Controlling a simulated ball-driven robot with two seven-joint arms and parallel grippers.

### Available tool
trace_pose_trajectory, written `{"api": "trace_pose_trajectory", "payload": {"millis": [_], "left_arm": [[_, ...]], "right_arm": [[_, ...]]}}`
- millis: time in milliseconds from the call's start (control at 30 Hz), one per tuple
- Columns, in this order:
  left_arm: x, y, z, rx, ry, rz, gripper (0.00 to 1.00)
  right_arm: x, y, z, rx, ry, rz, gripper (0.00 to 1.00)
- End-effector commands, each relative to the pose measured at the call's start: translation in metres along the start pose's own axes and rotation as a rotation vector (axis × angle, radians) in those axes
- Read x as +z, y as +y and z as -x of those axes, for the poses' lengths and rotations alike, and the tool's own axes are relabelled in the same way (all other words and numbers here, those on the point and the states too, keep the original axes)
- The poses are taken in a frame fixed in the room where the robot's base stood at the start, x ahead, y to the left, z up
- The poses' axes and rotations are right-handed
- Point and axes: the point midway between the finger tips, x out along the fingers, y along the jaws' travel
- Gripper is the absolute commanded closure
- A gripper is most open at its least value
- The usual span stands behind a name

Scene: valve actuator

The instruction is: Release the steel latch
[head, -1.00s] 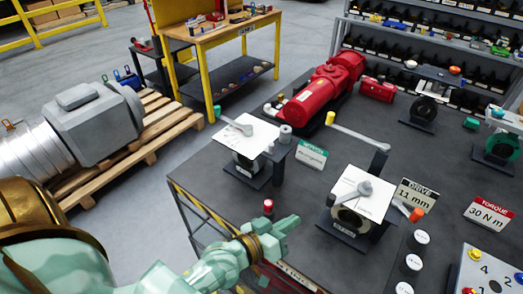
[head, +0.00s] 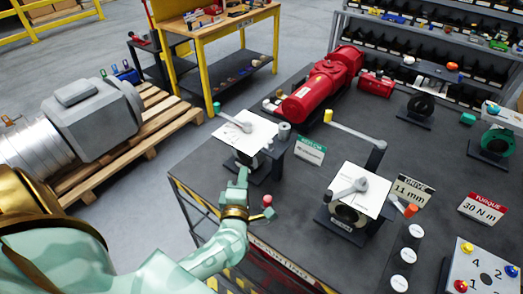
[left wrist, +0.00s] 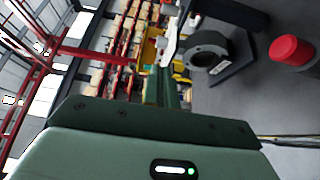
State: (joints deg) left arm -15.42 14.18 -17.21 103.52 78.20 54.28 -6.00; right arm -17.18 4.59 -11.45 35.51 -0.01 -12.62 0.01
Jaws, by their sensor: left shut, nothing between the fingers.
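Two valve stations stand on the dark bench, and I cannot tell for sure which part is the steel latch. The left station has a white plate (head: 262,134) with a grey lever (head: 234,122) ending in a green knob (head: 217,108). The right station has a white plate (head: 372,199) with a grey lever (head: 350,190). My left gripper (head: 241,172) is shut and empty at the near side of the left station, just below its plate. In the left wrist view its fingers (left wrist: 166,88) are beside the station's grey ring body (left wrist: 208,50); contact is unclear. My right gripper is out of view.
A red-topped post (head: 267,201) stands close to my left wrist; its cap shows in the left wrist view (left wrist: 291,51). A long yellow-handled lever (head: 355,134) reaches behind the right station. A red actuator (head: 318,90) lies behind.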

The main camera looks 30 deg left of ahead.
Motion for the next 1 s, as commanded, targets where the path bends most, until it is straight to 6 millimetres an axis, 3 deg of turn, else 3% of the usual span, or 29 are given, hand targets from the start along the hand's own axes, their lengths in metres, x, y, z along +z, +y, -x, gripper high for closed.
{"api": "trace_pose_trajectory", "payload": {"millis": [467,700,1000], "left_arm": [[0.0,0.001,-0.095,0.003,0.001,-0.002,1.0],[0.032,0.0,-0.101,0.0,0.0,0.001,1.0],[0.039,0.0,-0.102,0.0,0.0,-0.001,1.0]], "right_arm": [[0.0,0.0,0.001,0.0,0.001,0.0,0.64],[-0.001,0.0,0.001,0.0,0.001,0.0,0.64],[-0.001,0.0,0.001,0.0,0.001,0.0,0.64]]}}
